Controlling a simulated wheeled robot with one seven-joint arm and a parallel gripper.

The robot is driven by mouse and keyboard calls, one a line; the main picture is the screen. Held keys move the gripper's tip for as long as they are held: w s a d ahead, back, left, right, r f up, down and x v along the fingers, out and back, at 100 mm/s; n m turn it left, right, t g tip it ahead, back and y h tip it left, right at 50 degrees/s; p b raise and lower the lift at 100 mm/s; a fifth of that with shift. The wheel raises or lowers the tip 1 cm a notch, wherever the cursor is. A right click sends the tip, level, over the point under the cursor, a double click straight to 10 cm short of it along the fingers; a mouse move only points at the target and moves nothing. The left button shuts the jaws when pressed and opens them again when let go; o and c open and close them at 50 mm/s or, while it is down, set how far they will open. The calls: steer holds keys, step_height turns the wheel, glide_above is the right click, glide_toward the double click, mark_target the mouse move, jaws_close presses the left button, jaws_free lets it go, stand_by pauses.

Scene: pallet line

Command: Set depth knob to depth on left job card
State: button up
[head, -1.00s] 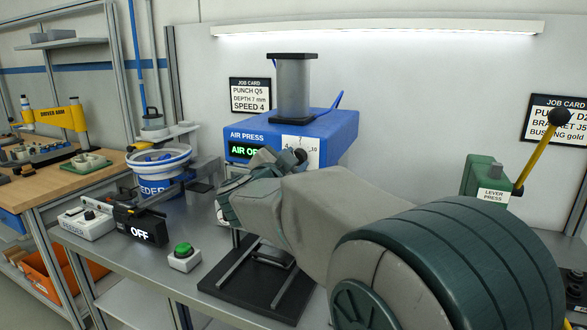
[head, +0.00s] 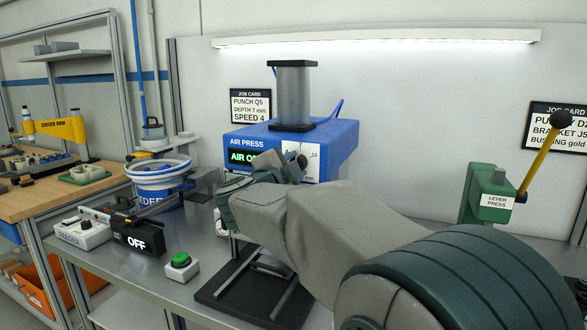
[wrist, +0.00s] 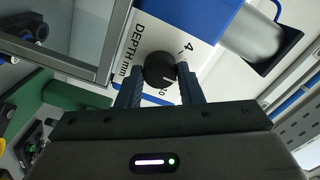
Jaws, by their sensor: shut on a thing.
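The left job card (head: 250,106) on the back wall reads PUNCH Q5, DEPTH 7 mm, SPEED 4. The blue air press (head: 328,140) stands below it, with a green-lit display partly covered by my arm. The depth knob (wrist: 160,68) is round and black with a pale pointer line, on a white plate (wrist: 182,38) marked DEPTH mm. My gripper (wrist: 160,80) is shut on the knob, one finger on each side. The scale is partly hidden by the knob and fingers, so I cannot tell the exact setting. In the head view my arm hides most of the fingers.
A green lever press (head: 488,196) with a yellow lever stands at the right.

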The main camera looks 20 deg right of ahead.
steer(key=o, duration=1)
steer(key=v, duration=1.4)
steer(key=shift+w+r, duration=0.1)
